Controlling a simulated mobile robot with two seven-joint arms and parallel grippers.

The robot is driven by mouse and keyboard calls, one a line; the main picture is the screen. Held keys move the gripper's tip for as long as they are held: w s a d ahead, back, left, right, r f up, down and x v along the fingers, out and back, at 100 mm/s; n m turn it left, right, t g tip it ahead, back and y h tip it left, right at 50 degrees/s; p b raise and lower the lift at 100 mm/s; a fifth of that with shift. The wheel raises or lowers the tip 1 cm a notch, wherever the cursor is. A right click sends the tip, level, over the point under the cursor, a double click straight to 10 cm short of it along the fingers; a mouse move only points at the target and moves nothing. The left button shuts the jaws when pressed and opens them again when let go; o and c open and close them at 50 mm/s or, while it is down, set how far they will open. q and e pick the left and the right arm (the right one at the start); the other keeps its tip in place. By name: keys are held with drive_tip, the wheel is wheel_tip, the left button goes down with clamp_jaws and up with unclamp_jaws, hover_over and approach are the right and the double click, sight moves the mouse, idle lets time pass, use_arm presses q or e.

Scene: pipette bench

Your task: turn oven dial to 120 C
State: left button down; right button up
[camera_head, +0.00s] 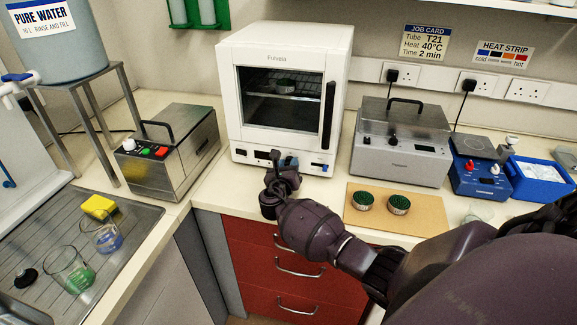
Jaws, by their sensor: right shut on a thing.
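The white oven (283,40) stands at the back of the bench with its glass door closed. My right gripper (279,163) reaches in from the right and is shut at the middle of this strip, on the oven dial. The gripper covers the dial, so its pointer and setting cannot be read. My left gripper is not in view.
A grey metal box with coloured buttons (185,160) stands left of the oven. A silver lidded bath (400,150) and a blue device (480,180) stand right. Two green-topped dishes rest on a tan board (425,208) near my right arm. Glassware stands on the left drainer.

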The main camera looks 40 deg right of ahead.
drive_tip(key=shift+m, duration=0.3)
drive_tip(key=m+b, duration=0.1)
drive_tip(key=m, duration=0.2)
drive_tip(key=shift+f, duration=0.1)
drive_tip(key=shift+m+b, duration=0.7)
drive_tip(key=shift+m, duration=0.9)
drive_tip(key=o, duration=0.9)
drive_tip(key=v, duration=1)
drive_tip(key=shift+s+a, duration=0.25)
drive_tip(key=shift+a, duration=0.05)
